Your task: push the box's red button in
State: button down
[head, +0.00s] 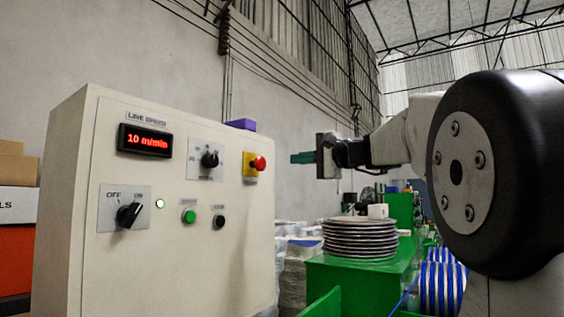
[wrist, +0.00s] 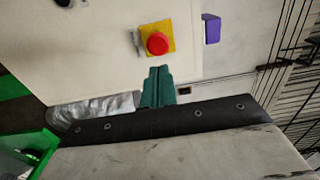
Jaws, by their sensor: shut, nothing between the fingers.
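The control box (head: 150,260) is a cream cabinet at the left of the head view. Its red button (head: 258,164) is a mushroom button on a yellow plate near the upper right of the front panel. It also shows in the wrist view (wrist: 158,43), just beyond my fingertips. My gripper (head: 294,158) is to the right of the button in the head view, with green fingers shut and empty, pointing left. In the wrist view the fingers (wrist: 158,72) sit just below the button, with a gap seeming to remain. Whether the button is pressed cannot be told.
The panel also has a display (head: 145,140), a rotary OFF/ON switch (head: 129,214), a green button (head: 189,217) and a black knob (head: 210,159). A purple block (head: 241,124) shows at the box's top edge. A plate stack (head: 360,238) stands on a green surface behind.

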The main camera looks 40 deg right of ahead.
jog(key=shift+v, duration=2.3)
jog(key=s+a+f+n+g+h, duration=0.1)
jog(key=a+f+g, duration=0.15)
jog(key=f, duration=0.45)
jog(key=s+a+f+n+g, duration=0.1)
jog(key=s+a+f+g, duration=0.15)
jog(key=f, duration=0.55)
jog(key=s+a+f+g+h, duration=0.1)
jog(key=a+f+g, duration=0.15)
jog(key=f, duration=0.45)
jog(key=s+a+f+n+g+h, duration=0.2)
jog(key=s+a+f+n+g, duration=0.2)
jog(key=s+f, duration=0.6)
jog(key=s+a+f+n+g+h, duration=0.2)
jog(key=s+a+f+n+g, duration=0.2)
jog(key=s+a+f+n, duration=0.3)
jog(key=s+a+f, duration=0.3)
jog(key=f, duration=0.2)
jog(key=shift+a+n, duration=0.4)
